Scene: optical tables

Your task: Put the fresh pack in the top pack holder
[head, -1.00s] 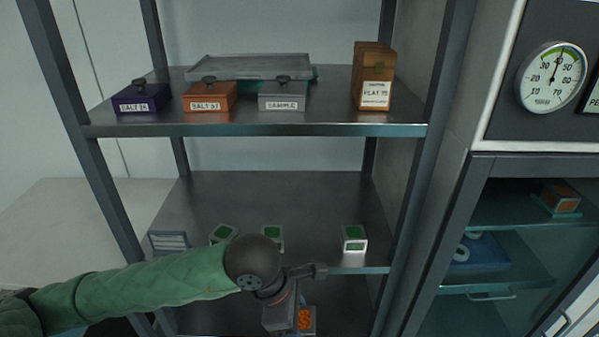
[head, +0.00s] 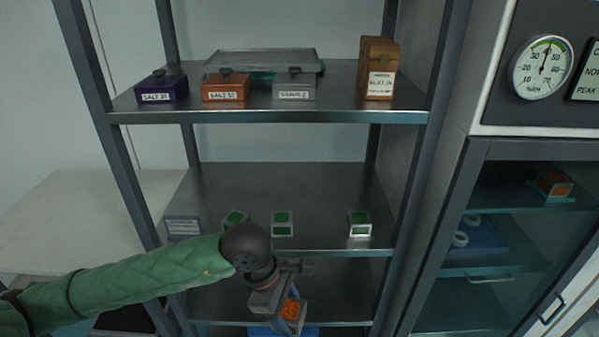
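Several white packs with green tops stand on the middle shelf: one at its left (head: 235,216), one near the middle (head: 282,223) and one at its right (head: 359,223). In the cabinet at right, a pack with orange (head: 556,188) sits in a teal holder (head: 552,198) on the top shelf. My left gripper (head: 288,305) points down in front of the rack, below the middle shelf's edge. My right gripper is not in view.
The rack's upper shelf (head: 340,112) holds labelled boxes, a grey tray (head: 262,62) and a tall brown box (head: 378,68). A grey box (head: 183,225) stands left of the green packs. A blue item (head: 300,331) shows low under my gripper.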

